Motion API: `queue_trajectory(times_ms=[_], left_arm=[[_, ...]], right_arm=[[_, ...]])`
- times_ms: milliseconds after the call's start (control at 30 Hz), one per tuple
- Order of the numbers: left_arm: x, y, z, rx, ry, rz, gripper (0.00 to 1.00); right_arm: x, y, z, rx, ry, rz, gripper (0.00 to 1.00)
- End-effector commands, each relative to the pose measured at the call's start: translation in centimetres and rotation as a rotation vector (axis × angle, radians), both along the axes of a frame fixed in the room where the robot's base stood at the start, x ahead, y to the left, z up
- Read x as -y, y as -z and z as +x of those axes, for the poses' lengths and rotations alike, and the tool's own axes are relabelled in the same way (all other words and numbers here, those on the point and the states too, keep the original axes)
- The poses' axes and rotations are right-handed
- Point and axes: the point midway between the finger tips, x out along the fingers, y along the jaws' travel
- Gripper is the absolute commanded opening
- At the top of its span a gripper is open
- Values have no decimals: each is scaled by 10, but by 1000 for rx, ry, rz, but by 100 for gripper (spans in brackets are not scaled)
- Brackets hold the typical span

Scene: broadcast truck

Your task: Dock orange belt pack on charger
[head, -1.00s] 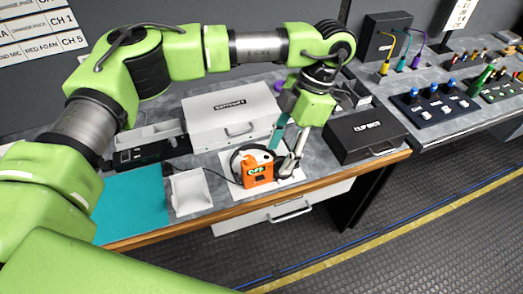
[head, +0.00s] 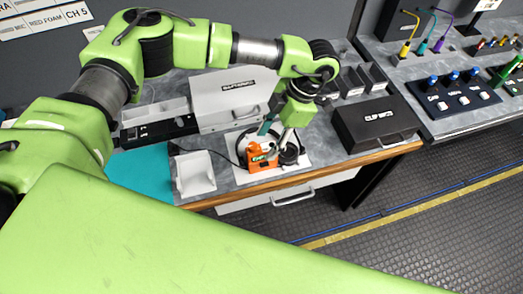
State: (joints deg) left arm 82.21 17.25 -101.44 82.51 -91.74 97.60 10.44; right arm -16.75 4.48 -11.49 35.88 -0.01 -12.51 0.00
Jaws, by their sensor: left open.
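The orange belt pack (head: 262,160) stands on a white mat (head: 297,162) near the front edge of the counter, with a small green label on its face. A black headset (head: 291,153) lies behind and beside it. My left gripper (head: 275,141) points down just above and behind the belt pack, fingers open; whether they touch it I cannot tell. A low black unit (head: 155,133), possibly the charger, sits at left behind the teal mat, partly hidden by my arm. My right gripper is out of view.
A white case (head: 225,100) stands behind. An empty white tray (head: 194,175) is left of the belt pack, with a teal mat (head: 140,172) further left. A black case (head: 376,125) sits at right. A dark cable (head: 205,152) crosses the counter behind the tray.

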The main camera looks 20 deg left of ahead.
Motion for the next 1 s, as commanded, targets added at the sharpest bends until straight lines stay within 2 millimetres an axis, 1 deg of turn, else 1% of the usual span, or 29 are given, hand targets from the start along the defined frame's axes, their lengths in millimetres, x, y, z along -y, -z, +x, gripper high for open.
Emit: queue_trajectory(times_ms=[33, 100, 167, 200, 333, 433, 567, 600, 667, 700, 767, 800, 1000], left_arm=[[-3, 1, -3, -5, -1, 2, 47], [-7, 8, -5, -4, -2, 1, 47], [-10, 14, -7, -4, -2, 2, 47], [-12, 21, -9, -5, -3, 2, 47], [-16, 34, -11, -3, -3, 1, 47], [-16, 38, -11, -2, -2, 0, 47], [-16, 38, -11, -1, -1, 1, 47], [-16, 38, -11, -1, -1, 1, 44], [-16, 38, -11, -1, -1, 1, 29], [-16, 38, -11, -1, -1, 1, 18], [-16, 38, -10, -1, -1, 1, 3], [-16, 38, -10, -1, -1, 1, 0], [-16, 37, -10, 0, -1, 0, 0]], right_arm=[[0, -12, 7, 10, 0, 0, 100], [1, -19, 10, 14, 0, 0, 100], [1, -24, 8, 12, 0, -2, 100], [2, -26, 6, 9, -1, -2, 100], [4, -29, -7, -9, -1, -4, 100], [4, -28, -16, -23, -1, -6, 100], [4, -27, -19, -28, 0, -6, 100], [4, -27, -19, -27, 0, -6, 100], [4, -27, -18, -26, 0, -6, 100], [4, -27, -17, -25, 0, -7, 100], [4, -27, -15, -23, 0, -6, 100], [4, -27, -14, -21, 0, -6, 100], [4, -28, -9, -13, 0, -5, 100]])
